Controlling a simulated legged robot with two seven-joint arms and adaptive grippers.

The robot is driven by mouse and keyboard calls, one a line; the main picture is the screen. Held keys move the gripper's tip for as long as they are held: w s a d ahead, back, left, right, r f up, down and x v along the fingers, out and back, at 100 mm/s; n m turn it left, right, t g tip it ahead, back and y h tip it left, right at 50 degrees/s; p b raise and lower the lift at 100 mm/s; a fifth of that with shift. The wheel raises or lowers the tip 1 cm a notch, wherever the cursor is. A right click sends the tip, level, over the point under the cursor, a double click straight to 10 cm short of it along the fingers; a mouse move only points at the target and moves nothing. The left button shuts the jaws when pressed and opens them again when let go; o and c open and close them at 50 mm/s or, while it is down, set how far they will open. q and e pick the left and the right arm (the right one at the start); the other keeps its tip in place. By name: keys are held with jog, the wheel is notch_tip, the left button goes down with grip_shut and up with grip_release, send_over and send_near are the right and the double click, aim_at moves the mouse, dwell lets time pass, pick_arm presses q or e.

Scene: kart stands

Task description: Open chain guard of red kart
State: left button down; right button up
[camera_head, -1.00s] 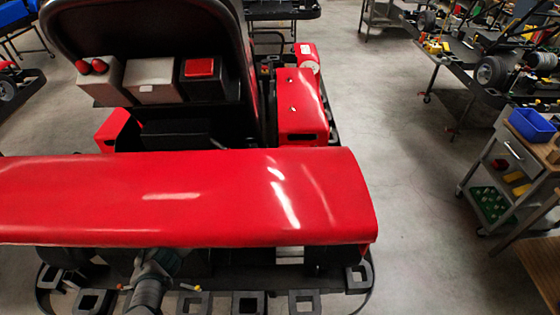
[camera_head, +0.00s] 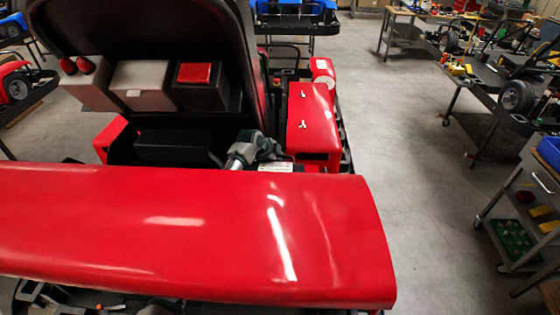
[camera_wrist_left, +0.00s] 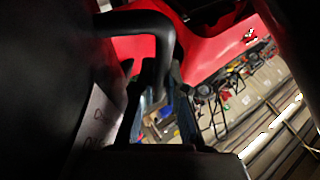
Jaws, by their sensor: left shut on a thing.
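The red kart fills the left and middle of the head view, with its wide red panel (camera_head: 190,225) across the front. My left gripper (camera_head: 272,150) shows beyond that panel, between the black seat (camera_head: 150,30) and the red side cover (camera_head: 312,115) with small white marks on top. In the left wrist view, my left gripper's fingers (camera_wrist_left: 155,95) are closed around the downturned end of a black bent bar (camera_wrist_left: 140,22), in front of red bodywork (camera_wrist_left: 215,40). I cannot tell which part is the chain guard. My right gripper is not in view.
Grey floor (camera_head: 400,140) between is clear.

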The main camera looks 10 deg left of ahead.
pick_arm(q)
jog(key=shift+w+a+f, duration=0.3)
jog(key=shift+a+f, duration=0.1)
jog(key=shift+a, duration=0.05)
jog(key=shift+d+r+g+b, duration=0.15)
jog(key=shift+d+g+b, duration=0.15)
jog(key=shift+d+b, duration=0.15)
jog(key=shift+a, duration=0.2)
jog(key=c, duration=1.5)
grip_release()
jog(key=shift+s+a+r, duration=0.25)
jog(key=shift+s+r, duration=0.1)
jog(key=shift+r, duration=0.25)
jog(key=v, duration=1)
jog(key=shift+a, duration=0.15)
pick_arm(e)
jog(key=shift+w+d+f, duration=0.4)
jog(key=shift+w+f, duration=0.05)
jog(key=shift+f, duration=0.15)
